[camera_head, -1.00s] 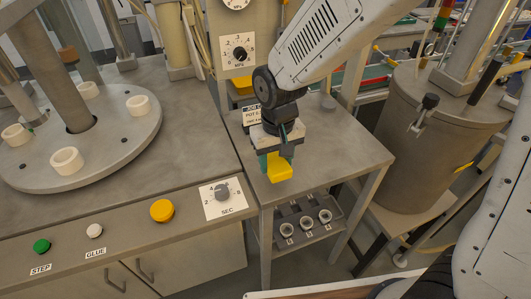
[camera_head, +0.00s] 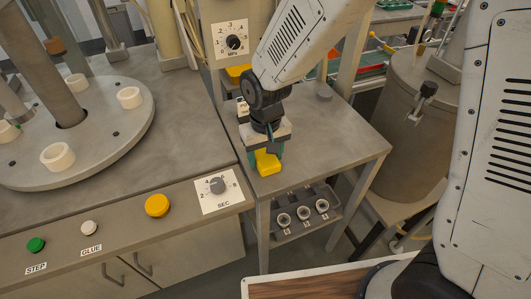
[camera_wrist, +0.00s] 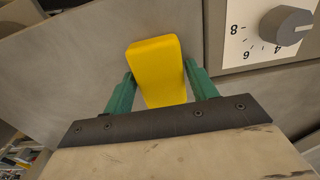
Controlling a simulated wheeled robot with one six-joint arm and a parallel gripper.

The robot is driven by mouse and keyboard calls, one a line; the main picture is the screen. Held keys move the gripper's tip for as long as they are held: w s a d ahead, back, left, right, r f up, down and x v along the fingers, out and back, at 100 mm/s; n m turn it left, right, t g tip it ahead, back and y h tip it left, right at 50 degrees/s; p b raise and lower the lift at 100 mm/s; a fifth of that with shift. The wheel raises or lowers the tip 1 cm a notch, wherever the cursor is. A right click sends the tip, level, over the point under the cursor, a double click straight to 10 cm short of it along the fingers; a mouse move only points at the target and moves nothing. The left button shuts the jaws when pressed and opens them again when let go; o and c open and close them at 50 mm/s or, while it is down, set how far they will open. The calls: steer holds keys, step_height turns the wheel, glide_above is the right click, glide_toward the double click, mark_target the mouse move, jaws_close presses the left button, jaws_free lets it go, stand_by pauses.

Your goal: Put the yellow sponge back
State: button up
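The yellow sponge (camera_head: 268,163) is between the fingers of my gripper (camera_head: 266,152), over the small grey side table (camera_head: 345,150) near its left front edge. In the wrist view the sponge (camera_wrist: 158,68) sits between the two green fingers (camera_wrist: 160,85), which press on its sides, so my gripper is shut on it. The sponge's far end sticks out past the fingertips. I cannot tell whether its underside touches the table top.
A bench at left carries a round turntable (camera_head: 110,150) with white rings, a yellow button (camera_head: 157,205) and a SEC dial (camera_head: 217,186). A rack with several round fittings (camera_head: 303,213) hangs under the side table. A metal drum (camera_head: 400,110) is at right.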

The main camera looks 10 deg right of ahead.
mark_target(265, 156)
steer(key=shift+o, duration=0.5)
steer(key=shift+r, duration=0.1)
step_height(265, 156, up, 12)
steer(key=s+d+r+m, duration=0.1)
steer(key=s+d+r, duration=0.3)
steer(key=d, duration=0.2)
steer(key=s+d+r+m, duration=0.1)
steer(key=s+d+r, duration=0.3)
steer(key=d, duration=0.3)
steer(key=s+d+r+m+t, duration=0.1)
steer(key=s+d, duration=0.6)
steer(key=s, duration=0.4)
steer(key=shift+s+d, duration=0.3)
steer(key=shift+d, duration=0.1)
steer(key=shift+r, duration=0.1)
